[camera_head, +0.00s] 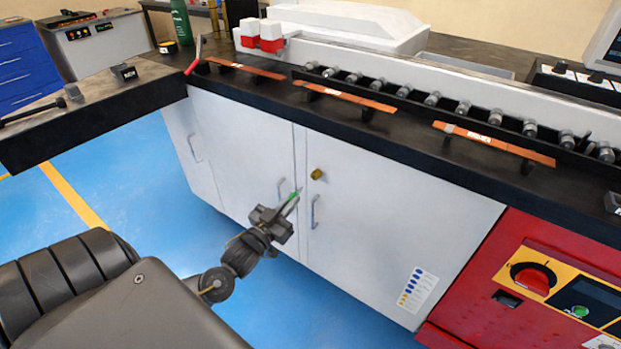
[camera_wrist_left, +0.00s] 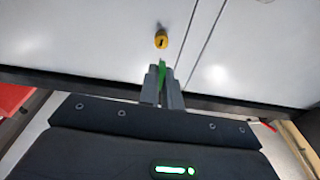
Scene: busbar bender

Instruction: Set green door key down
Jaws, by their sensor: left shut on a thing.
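My left gripper (camera_head: 287,208) is in front of the white cabinet doors (camera_head: 385,215), below the worktop. It is shut on the green door key (camera_head: 294,197), which sticks out between the fingertips and is partly hidden by them. In the left wrist view the key (camera_wrist_left: 162,72) shows as a green piece between the fingers of my left gripper (camera_wrist_left: 162,82). A brass lock (camera_head: 317,174) is on the right-hand door, apart from the key; it also shows in the left wrist view (camera_wrist_left: 161,40). My right gripper is not in view.
Two door handles (camera_head: 313,212) stand out close to the gripper. The black worktop (camera_head: 375,137) above carries copper bars (camera_head: 345,96) on supports and a row of rollers. A side bench (camera_head: 90,125) is at left. A red control panel (camera_head: 515,285) is at right. Blue floor lies below.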

